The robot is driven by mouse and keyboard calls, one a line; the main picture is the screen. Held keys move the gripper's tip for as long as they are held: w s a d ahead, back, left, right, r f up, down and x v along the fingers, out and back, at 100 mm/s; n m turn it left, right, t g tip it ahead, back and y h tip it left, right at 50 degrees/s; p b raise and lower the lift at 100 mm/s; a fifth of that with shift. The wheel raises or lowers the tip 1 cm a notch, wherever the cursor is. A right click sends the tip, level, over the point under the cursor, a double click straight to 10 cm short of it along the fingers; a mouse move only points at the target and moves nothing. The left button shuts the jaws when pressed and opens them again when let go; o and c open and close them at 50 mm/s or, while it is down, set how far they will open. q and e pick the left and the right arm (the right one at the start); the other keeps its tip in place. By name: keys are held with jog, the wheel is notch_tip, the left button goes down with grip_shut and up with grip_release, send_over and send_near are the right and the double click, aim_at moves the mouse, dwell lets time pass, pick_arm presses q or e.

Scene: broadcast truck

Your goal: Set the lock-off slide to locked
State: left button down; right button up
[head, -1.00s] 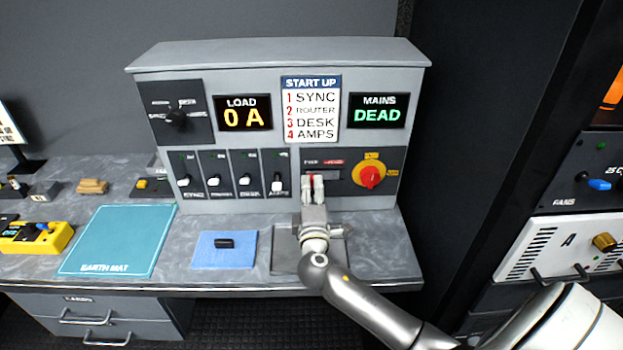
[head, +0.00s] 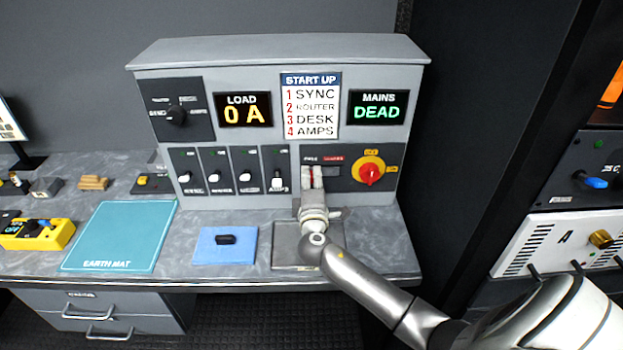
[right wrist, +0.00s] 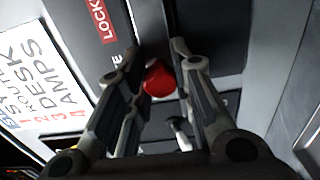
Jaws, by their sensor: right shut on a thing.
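The lock-off slide is on the front panel of the grey cabinet, below the START UP card. Its slot (head: 332,172) runs sideways under a FREE label on the left and a red LOCKED label (head: 333,158) on the right. My right gripper (head: 312,178) is shut on the slide's red knob at the FREE end and hides most of it. In the right wrist view the red knob (right wrist: 158,78) sits between the two fingers, with the red LOCKED label (right wrist: 103,18) farther along the panel. My left gripper is out of view.
A red rotary handle (head: 370,173) on a yellow plate is right of the slide. Several white toggle switches stand to the left, the closest labelled AMPS (head: 278,176). The MAINS display (head: 378,108) reads DEAD.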

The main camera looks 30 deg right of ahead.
aim_at(330, 172)
grip_shut()
jog(key=s+d, duration=0.1)
jog(key=d, duration=0.1)
jog(key=s+d, duration=0.1)
jog(key=d, duration=0.1)
jog(key=shift+s+d, duration=0.1)
jog(key=shift+s, duration=0.2)
jog(key=shift+r, duration=0.1)
jog(key=o, duration=0.6)
grip_release()
jog(key=o, duration=0.3)
jog(key=shift+d, duration=0.2)
jog(key=shift+a, duration=0.15)
